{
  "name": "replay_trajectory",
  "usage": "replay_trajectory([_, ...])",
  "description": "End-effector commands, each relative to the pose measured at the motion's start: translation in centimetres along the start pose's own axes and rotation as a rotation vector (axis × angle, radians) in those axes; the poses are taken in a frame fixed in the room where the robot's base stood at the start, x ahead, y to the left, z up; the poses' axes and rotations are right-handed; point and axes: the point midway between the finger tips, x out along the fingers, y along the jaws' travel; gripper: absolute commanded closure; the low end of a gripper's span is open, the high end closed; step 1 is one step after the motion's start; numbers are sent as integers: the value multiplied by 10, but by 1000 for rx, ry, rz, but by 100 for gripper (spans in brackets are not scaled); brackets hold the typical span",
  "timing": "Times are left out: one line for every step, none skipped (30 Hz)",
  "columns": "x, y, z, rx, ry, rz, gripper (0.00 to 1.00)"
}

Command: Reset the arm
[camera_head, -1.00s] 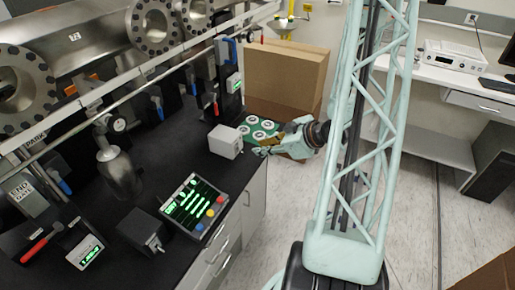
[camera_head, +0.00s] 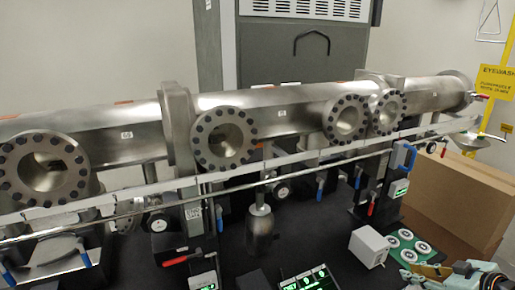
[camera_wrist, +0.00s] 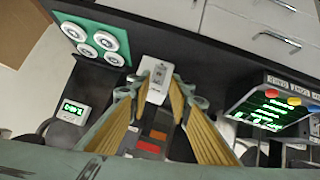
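My gripper (camera_wrist: 158,95) is open in the wrist view, its two yellow-padded fingers spread apart with nothing held between them. A small white box (camera_wrist: 156,78) shows beyond the fingertips. In the head view my gripper (camera_head: 432,271) is at the lower right, partly cut off by the bottom edge, beside the white box (camera_head: 369,247) standing on the black bench. The fingers' spread cannot be judged in the head view.
A green plate (camera_head: 410,263) with several white discs lies right of the box; it also shows in the wrist view (camera_wrist: 74,51). A lit control panel (camera_head: 308,281) is on the bench. Steel vacuum piping (camera_head: 280,110) runs behind. A cardboard box (camera_head: 450,200) stands at right.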

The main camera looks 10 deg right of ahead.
Motion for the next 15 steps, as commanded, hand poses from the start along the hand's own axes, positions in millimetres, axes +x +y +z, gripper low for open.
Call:
replay_trajectory([0,0,-1,-1,-3,1,81])
replay_trajectory([1,1,-1,-2,-6,1,81])
replay_trajectory([1,1,-1,-3,-12,2,81])
replay_trajectory([2,2,-2,-3,-17,3,81])
replay_trajectory([2,3,-2,-4,-23,5,81])
replay_trajectory([2,4,-4,-4,-32,9,81])
replay_trajectory([3,6,-4,-4,-41,11,81])
replay_trajectory([3,6,-5,-4,-51,13,81])
replay_trajectory([4,8,-6,-5,-63,18,81])
replay_trajectory([5,10,-7,-6,-75,22,81])
replay_trajectory([5,11,-9,-6,-86,26,81])
replay_trajectory([6,13,-10,-4,-103,32,81])
replay_trajectory([6,15,-12,-3,-115,37,81])
replay_trajectory([6,17,-14,-3,-128,42,81])
replay_trajectory([6,19,-16,-1,-145,49,81])
